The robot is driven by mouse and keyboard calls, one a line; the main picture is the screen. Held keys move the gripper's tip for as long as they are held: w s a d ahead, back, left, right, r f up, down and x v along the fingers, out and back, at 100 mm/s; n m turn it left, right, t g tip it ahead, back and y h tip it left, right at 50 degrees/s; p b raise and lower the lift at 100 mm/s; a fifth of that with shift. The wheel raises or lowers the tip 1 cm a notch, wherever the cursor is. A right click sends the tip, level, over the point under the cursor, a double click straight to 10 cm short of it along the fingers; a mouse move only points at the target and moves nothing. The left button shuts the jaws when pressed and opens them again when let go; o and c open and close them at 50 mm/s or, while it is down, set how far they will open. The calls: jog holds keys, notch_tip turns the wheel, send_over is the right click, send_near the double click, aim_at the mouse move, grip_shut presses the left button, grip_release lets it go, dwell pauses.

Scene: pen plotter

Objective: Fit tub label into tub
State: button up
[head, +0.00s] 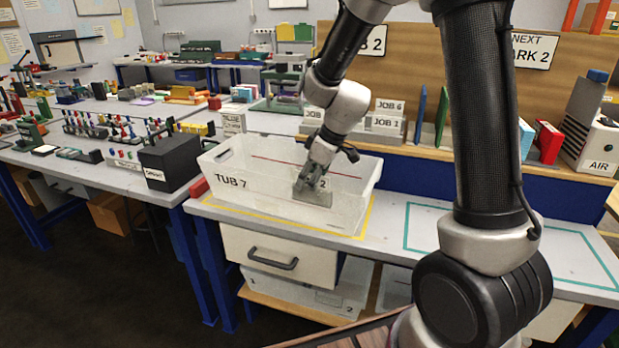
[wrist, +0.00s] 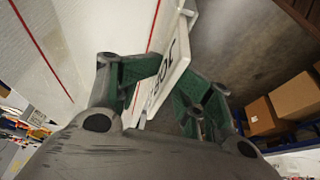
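The translucent white tub (head: 345,212), marked TUB 7, stands upright inside a yellow outline on the bench. The tub label (wrist: 172,62) is a white plate with dark lettering that reads JOB, seen turned in the wrist view. My gripper (head: 312,180) points down at the front rim. In the wrist view its two green-padded fingers (wrist: 158,98) are spread on either side of the plate, with gaps visible. How the plate meets the rim is partly hidden.
A black box (head: 168,162) stands left of the tub. JOB signs (head: 388,115) stand behind it. The bench is clear to the right, within a teal outline (head: 425,225). A drawer (head: 280,258) is below. Cardboard boxes (wrist: 285,100) sit beneath a neighbouring bench.

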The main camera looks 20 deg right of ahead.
jog(key=shift+s+f, duration=0.1)
jog(key=v, duration=1.3)
jog(key=s+d+r+m+h, duration=0.1)
jog(key=s+d+m, duration=0.2)
jog(key=s, duration=0.4)
jog(key=s+d+r+m+t+h, duration=0.1)
jog(key=s+d+r+m, duration=0.1)
jog(key=s, duration=0.6)
jog(key=s+d+r+m+h, duration=0.1)
jog(key=s+d+m, duration=0.3)
jog(key=s+d, duration=0.2)
jog(key=shift+s+r+m, duration=0.15)
jog(key=shift+s+m, duration=0.25)
jog(key=shift+s, duration=0.7)
